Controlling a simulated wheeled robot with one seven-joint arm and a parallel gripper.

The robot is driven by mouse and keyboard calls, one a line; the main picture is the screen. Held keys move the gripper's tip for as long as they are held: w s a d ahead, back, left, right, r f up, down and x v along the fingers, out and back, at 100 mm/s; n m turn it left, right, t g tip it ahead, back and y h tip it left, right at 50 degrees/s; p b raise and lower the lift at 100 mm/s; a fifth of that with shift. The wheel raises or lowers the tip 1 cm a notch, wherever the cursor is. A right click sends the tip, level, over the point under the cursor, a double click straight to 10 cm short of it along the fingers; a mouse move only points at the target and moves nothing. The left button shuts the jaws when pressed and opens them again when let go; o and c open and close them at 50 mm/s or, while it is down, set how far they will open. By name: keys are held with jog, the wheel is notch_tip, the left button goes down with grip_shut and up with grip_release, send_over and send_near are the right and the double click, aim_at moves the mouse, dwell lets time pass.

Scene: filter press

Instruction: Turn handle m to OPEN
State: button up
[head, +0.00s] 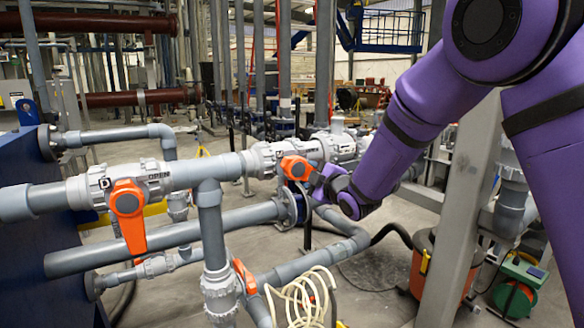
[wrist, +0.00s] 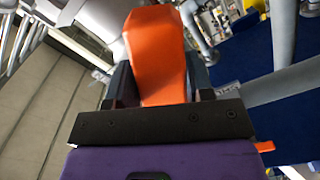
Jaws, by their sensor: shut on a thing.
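An orange valve handle (head: 296,168) sits on a white-grey valve body in the horizontal pipe at the middle of the head view. Its outer end is hidden by my gripper (head: 320,180), which comes from the right. I cannot read a letter m beside it. In the wrist view the orange handle (wrist: 155,50) stands between the two dark fingers of my gripper (wrist: 160,88), which are shut on it. The head view shows the handle pointing right and slightly down toward the gripper.
Another valve (head: 90,188), marked D and OPEN, has an orange handle (head: 130,225) hanging down at the left. A lower valve (head: 220,292) has a small orange handle (head: 245,276). A pale coiled hose (head: 300,298) lies below.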

jog(key=shift+w+d+r+n, duration=0.15)
jog(key=shift+d+r+n, duration=0.05)
jog(key=shift+r+n, duration=0.35)
jog(key=shift+w+d+r+n, duration=0.15)
jog(key=shift+r+n, duration=0.3)
jog(key=shift+n, duration=0.2)
notch_tip(320, 180, up, 2)
jog(key=n, duration=0.4)
jog(key=o, duration=1)
jog(key=shift+f, duration=0.15)
jog(key=shift+s, duration=0.1)
jog(key=shift+s+d+f, duration=0.1)
jog(key=shift+v, duration=3.35)
